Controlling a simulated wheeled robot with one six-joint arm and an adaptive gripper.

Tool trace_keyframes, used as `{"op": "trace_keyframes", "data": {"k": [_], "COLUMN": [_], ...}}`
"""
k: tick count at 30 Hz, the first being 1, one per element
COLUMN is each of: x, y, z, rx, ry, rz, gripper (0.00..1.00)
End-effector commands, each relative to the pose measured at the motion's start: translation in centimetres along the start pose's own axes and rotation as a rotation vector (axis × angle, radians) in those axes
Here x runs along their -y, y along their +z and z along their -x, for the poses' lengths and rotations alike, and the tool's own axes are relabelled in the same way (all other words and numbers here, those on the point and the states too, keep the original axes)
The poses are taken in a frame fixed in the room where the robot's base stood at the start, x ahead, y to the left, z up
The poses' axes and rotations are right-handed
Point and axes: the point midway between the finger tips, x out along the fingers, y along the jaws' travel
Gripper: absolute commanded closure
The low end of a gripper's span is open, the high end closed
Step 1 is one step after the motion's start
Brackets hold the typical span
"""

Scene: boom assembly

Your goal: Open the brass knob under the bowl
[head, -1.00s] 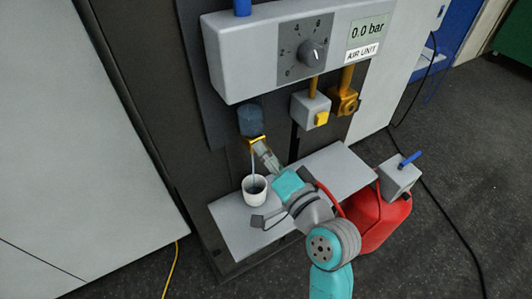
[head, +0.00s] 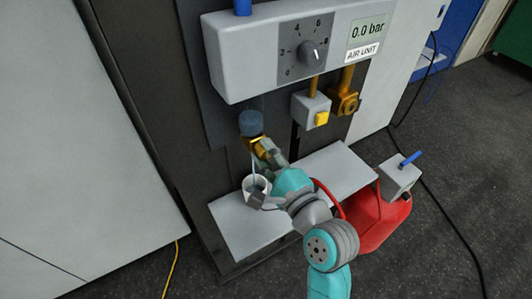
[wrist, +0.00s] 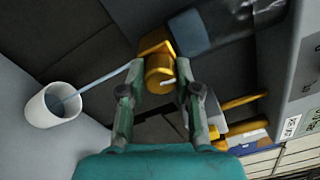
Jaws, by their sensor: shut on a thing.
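The brass knob (head: 256,146) sits under the translucent dark blue bowl (head: 251,122), below the air unit. In the wrist view the knob (wrist: 160,72) shows as a yellow round piece between my two fingertips, below the smoky bowl (wrist: 188,32). My gripper (wrist: 160,78) is shut on the knob, one green finger on each side. In the head view my gripper (head: 266,154) reaches it from the lower right and hides part of it. A thin pale blue line, stream or tube, runs from the knob into a white cup (wrist: 40,108) holding bluish liquid.
The cup stands on a grey shelf (head: 240,232), close beside my wrist. The air unit (head: 235,65) above has a dial and reads 0.0 bar. A yellow-buttoned box (head: 308,106) hangs to the right. A red can (head: 382,225) stands right of the shelf.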

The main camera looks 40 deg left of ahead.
Motion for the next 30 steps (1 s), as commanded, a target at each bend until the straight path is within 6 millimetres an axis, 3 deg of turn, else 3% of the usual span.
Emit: {"op": "trace_keyframes", "data": {"k": [15, 30], "x": [-0.11, -0.14], "y": [-0.08, -0.1], "z": [0.01, 0.01], "rx": [-0.013, -0.016], "ry": [0.007, 0.009], "rz": [-0.372, -0.465], "gripper": [1.0, 1.0]}}
